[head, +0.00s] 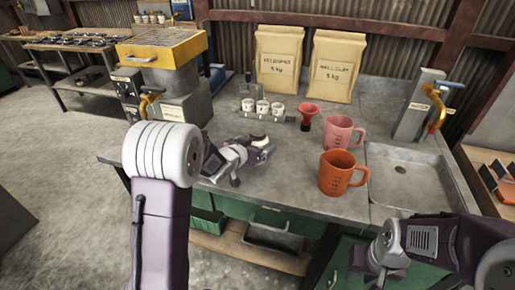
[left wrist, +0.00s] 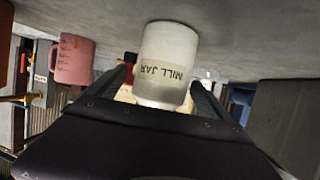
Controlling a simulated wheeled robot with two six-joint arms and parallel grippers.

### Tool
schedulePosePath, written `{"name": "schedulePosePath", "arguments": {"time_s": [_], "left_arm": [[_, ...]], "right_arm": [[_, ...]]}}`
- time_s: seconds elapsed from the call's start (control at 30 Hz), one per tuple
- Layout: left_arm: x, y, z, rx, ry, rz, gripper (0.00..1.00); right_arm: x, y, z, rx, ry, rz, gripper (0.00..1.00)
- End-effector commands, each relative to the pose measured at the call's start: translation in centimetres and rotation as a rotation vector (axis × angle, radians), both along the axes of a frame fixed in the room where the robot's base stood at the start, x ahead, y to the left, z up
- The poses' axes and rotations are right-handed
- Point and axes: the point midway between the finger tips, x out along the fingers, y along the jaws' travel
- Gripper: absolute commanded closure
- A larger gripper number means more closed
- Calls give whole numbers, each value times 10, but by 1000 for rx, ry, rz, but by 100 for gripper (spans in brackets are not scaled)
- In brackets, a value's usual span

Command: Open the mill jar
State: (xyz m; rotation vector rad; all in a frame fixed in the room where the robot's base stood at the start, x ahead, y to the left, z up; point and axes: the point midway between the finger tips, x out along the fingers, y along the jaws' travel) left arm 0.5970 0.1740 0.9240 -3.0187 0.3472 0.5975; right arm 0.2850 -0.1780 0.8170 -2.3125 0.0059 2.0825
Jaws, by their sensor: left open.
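The mill jar (left wrist: 167,58) is a white cylinder with a beige "MILL JAR" label, upside down in the left wrist view. It stands between the two fingers of my left gripper (left wrist: 160,95), which are open on either side of it. In the head view my left gripper (head: 262,156) is low over the near part of the bench, and a small white part of the jar (head: 258,140) shows at it; the rest is hidden. My right gripper (head: 368,262) is at the bottom right, in front of the bench; its fingers are not clear.
An orange mug (head: 338,176), a pink mug (head: 338,133) and a red funnel (head: 308,117) stand right of my left gripper. Small white cups (head: 262,107) stand behind it. Two paper bags (head: 280,57) are at the back, a sink (head: 402,172) at the right.

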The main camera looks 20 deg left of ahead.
Motion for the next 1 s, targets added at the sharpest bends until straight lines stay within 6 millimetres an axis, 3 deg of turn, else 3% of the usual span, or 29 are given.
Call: {"name": "schedulePosePath", "arguments": {"time_s": [0.2, 0.43, 0.77, 1.0], "left_arm": [[30, -7, -12, 0, 1, -1, 9], [32, -7, -12, -1, 1, 0, 9], [32, -7, -12, 0, 1, 0, 100], [32, -7, -10, 0, -2, 0, 100]], "right_arm": [[0, 0, -2, 0, 0, 0, 64], [0, 0, -2, 0, 0, 0, 64], [0, 0, -2, 0, 0, 0, 64], [0, 0, -2, 0, 0, 0, 64]]}}
